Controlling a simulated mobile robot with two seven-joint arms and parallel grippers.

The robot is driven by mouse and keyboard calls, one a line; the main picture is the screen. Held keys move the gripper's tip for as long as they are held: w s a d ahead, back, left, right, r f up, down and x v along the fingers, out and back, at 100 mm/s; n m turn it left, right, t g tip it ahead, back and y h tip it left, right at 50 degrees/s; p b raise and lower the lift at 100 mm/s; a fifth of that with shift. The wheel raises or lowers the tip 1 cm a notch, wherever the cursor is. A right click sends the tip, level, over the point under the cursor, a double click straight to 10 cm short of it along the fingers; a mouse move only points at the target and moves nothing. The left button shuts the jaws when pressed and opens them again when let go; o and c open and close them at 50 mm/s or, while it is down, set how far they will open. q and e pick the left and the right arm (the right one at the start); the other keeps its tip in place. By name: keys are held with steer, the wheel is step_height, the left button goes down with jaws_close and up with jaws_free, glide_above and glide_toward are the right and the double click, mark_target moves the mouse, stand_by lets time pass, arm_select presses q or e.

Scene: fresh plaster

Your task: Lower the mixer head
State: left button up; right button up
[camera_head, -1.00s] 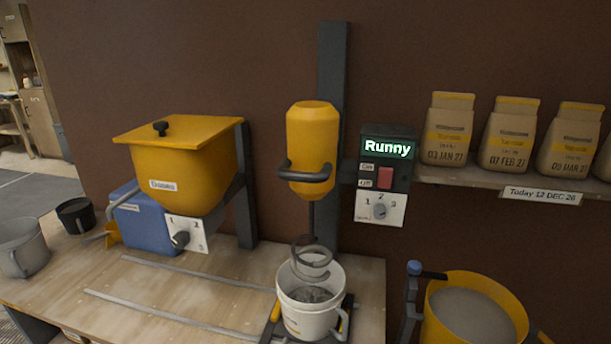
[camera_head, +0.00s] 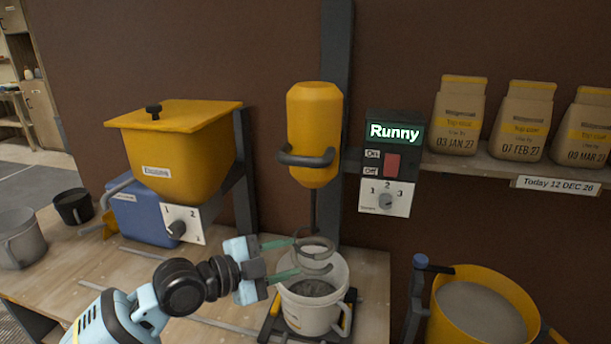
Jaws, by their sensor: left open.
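The yellow mixer head (camera_head: 314,118) is on a dark upright post (camera_head: 334,50), with a grey handle (camera_head: 306,158) around its front. Its shaft and spiral whisk (camera_head: 316,252) hang below, with the whisk's lower part at the mouth of a white bucket (camera_head: 311,317) holding grey mix. My left gripper (camera_head: 287,258) is open, its green fingers pointing right, in front of or beside the whisk and just above the bucket's left rim. I cannot tell whether a finger touches the whisk. It is below the handle and apart from it. My right gripper is not in view.
The control box (camera_head: 390,145) reads "Runny" and has a red switch and a dial. A yellow hopper (camera_head: 180,150) stands left. Paper bags (camera_head: 460,115) sit on the shelf right. A yellow tub (camera_head: 475,312) stands lower right. Bench rails (camera_head: 150,254) lie left of the bucket.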

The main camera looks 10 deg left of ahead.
mark_target(298, 161)
arm_select(q)
steer(key=w+r+m, duration=0.1)
steer(key=r+m, duration=0.1)
steer(key=r, duration=0.4)
steer(key=w+a+r+m+h, duration=0.1)
steer(key=r+m, duration=0.1)
steer(key=r, duration=0.4)
steer(key=w+a+r+m, duration=0.1)
steer(key=r+m, duration=0.1)
steer(key=r, duration=0.4)
steer(key=shift+a+m+b, duration=0.1)
steer(key=shift+m+b, duration=0.25)
steer(key=shift+m, duration=0.05)
steer(key=p+x, duration=0.1)
steer(key=x, duration=0.4)
steer(key=shift+w+d, duration=0.2)
steer(key=shift+d, duration=0.15)
steer(key=shift+w+d+f, duration=0.15)
steer(key=shift+w+d, duration=0.2)
jaws_close()
